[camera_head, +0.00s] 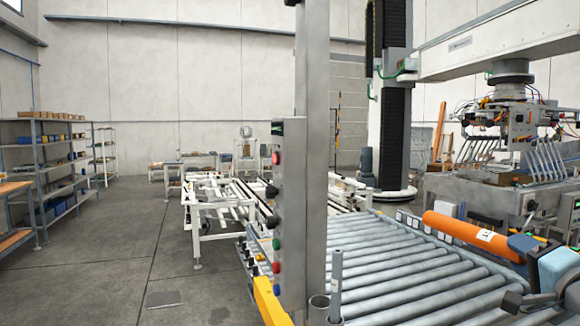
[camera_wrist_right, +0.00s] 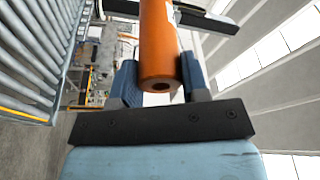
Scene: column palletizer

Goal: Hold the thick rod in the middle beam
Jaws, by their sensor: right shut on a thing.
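The thick rod is an orange cylinder (camera_head: 470,234) with a white label, held slanting above the roller conveyor at the right of the head view. My right gripper (camera_head: 522,244), blue-grey, is shut around its near end. In the right wrist view the orange rod (camera_wrist_right: 160,45) lies between the two blue fingers of the gripper (camera_wrist_right: 160,78), its end face with a dark hole toward the camera. A thin grey rod (camera_head: 336,272) stands upright in a cup-like holder at the bottom centre. No beam shows that I can make out. My left gripper is not in view.
The roller conveyor (camera_head: 400,272) fills the lower right. A tall metal post (camera_head: 313,150) with a button panel (camera_head: 290,210) stands at its left edge. Palletizer machinery (camera_head: 515,120) is at right.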

